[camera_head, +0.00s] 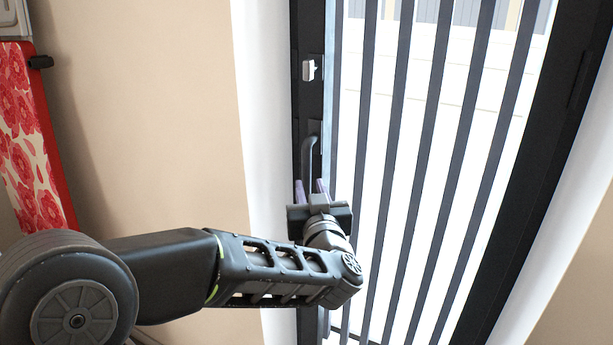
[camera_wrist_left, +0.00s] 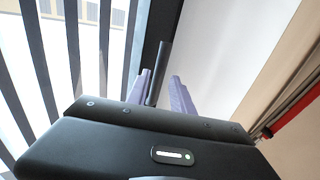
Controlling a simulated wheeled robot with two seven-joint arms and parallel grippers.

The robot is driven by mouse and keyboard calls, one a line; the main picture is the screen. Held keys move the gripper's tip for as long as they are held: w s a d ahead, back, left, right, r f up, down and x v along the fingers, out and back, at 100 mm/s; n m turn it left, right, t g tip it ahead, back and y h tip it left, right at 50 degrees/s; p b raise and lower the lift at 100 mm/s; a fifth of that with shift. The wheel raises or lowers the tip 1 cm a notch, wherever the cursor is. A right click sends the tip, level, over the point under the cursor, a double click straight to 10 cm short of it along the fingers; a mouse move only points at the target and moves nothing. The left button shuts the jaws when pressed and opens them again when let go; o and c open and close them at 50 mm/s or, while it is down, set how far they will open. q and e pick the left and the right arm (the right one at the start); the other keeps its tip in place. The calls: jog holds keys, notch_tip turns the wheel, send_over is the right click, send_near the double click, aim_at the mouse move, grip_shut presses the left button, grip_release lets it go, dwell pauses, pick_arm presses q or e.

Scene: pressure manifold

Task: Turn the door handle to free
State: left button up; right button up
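The door handle (camera_head: 308,155) is a dark grey lever on the dark door frame in the head view. In the left wrist view the handle (camera_wrist_left: 159,70) stands out as a dark bar. My left gripper (camera_head: 311,186) is at the handle's lower end, its two purple fingers spread apart. In the left wrist view the handle shows between the fingers of my left gripper (camera_wrist_left: 160,82), nearer the left finger. I cannot tell whether a finger touches it. The handle's lower part is hidden by the gripper. My right gripper is not in view.
A small white latch piece (camera_head: 308,70) sits on the frame above the handle. Dark vertical bars (camera_head: 431,140) cross the bright glass to the right. A beige wall (camera_head: 150,110) and a red floral panel (camera_head: 27,150) are at the left.

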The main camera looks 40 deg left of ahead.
aim_at(307, 178)
pick_arm(q)
jog(key=x, duration=0.6)
jog(key=shift+a, duration=0.1)
jog(key=shift+c, duration=0.2)
grip_shut()
dwell(1.1)
